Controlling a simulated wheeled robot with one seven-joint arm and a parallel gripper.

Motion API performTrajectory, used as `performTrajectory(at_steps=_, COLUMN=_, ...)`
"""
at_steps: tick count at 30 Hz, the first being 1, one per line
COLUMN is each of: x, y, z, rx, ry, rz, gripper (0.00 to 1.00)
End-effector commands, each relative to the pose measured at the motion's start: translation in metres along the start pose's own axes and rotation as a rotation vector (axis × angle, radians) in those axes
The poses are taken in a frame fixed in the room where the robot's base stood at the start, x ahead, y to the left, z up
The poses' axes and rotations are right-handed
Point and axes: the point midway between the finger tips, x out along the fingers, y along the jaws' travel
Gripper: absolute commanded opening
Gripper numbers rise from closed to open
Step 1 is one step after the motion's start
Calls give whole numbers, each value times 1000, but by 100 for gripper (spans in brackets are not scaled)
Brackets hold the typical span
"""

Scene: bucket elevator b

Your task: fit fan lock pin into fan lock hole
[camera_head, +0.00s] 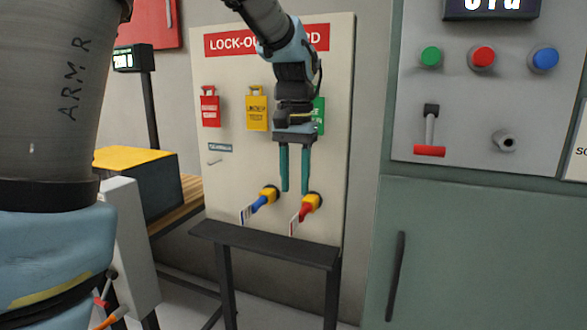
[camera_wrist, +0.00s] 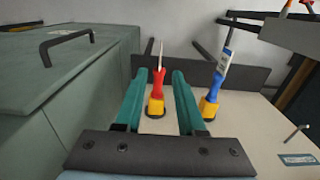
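My gripper (camera_head: 296,190) points down in front of the lock-out board (camera_head: 231,178), its teal fingers apart and empty. Two handled pins stick out of yellow-collared fittings low on the board: a red pin (camera_head: 306,209) and a blue pin (camera_head: 265,199). Each carries a small tag too small to read, so I cannot tell which is the fan lock pin. In the wrist view the red pin (camera_wrist: 158,88) appears between the open fingers (camera_wrist: 161,75), without clear contact. The blue pin (camera_wrist: 216,85) is to their right. No hole is legibly marked as the fan lock hole.
A dark shelf (camera_head: 265,243) juts out below the pins. A grey control panel (camera_head: 470,110) at right has buttons, a red-handled lever (camera_head: 430,132) and a round fitting (camera_head: 505,141). A green cabinet (camera_head: 470,250) with a vertical handle stands below.

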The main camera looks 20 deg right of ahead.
Motion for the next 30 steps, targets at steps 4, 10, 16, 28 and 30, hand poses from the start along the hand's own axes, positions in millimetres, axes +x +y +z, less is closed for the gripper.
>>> performTrajectory(at_steps=4, x=27, y=0, z=1, rx=0, ry=-5, rz=-1, gripper=39)
performTrajectory(at_steps=10, x=60, y=0, z=1, rx=-2, ry=-5, rz=0, gripper=39)
performTrajectory(at_steps=16, x=80, y=0, z=1, rx=-1, ry=-2, rz=0, gripper=39)
performTrajectory(at_steps=28, x=86, y=0, z=0, rx=-1, ry=1, rz=0, gripper=36)
performTrajectory(at_steps=30, x=86, y=0, z=0, rx=-1, ry=1, rz=0, gripper=29)
